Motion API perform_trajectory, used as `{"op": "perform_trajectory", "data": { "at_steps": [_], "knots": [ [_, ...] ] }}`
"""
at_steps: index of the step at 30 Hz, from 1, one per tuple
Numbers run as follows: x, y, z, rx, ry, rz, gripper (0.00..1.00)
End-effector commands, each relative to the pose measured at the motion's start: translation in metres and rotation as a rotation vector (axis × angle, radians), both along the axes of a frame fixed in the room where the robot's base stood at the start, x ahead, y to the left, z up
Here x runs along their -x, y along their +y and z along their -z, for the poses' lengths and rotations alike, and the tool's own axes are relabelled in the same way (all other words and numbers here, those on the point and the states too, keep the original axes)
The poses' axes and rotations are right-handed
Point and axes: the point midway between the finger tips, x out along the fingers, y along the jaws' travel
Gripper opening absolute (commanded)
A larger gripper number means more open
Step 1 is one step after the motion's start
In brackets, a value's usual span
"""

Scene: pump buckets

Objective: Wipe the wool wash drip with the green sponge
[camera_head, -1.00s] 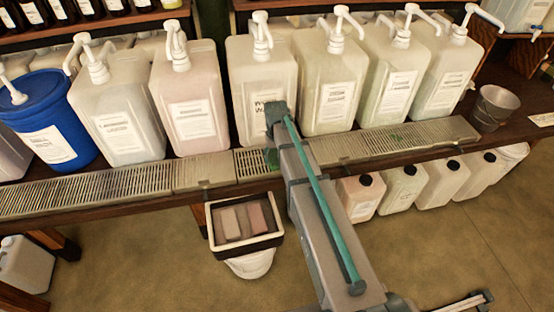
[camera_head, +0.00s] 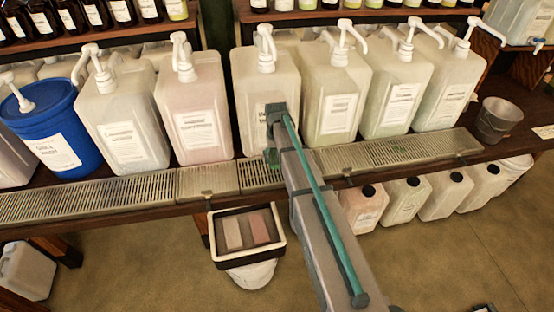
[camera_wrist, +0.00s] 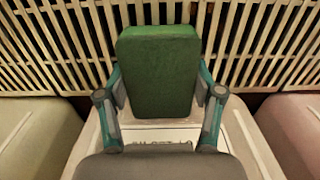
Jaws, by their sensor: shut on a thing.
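The green sponge (camera_wrist: 158,72) is held between the two fingers of my gripper (camera_wrist: 160,95) in the wrist view. In the head view only a small part of the sponge (camera_head: 271,158) shows, beside my arm, by the lower front of the middle pump jug (camera_head: 265,90). My gripper (camera_head: 274,150) is largely hidden by my arm there. The middle jug's label is partly covered, so its name is unclear. The slatted drip grate (camera_head: 258,177) runs below the jug front. I cannot make out a drip; the sponge and arm hide part of that area.
Pale pump jugs stand on both sides, with a blue tub (camera_head: 52,130) at left and a metal bucket (camera_head: 497,118) at right. A tray with two sponge-like blocks (camera_head: 245,232) hangs below the shelf edge.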

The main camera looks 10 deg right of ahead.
Motion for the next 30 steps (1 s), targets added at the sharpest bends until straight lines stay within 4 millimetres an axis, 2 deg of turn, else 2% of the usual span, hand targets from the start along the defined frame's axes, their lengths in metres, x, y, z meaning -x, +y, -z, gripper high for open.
{"op": "perform_trajectory", "data": {
  "at_steps": [11, 30],
  "knots": [
    [-0.002, 0.000, -0.006, 0.000, -0.006, -0.001, 0.42],
    [-0.003, 0.000, -0.061, 0.001, -0.009, -0.002, 0.42]
  ]
}}
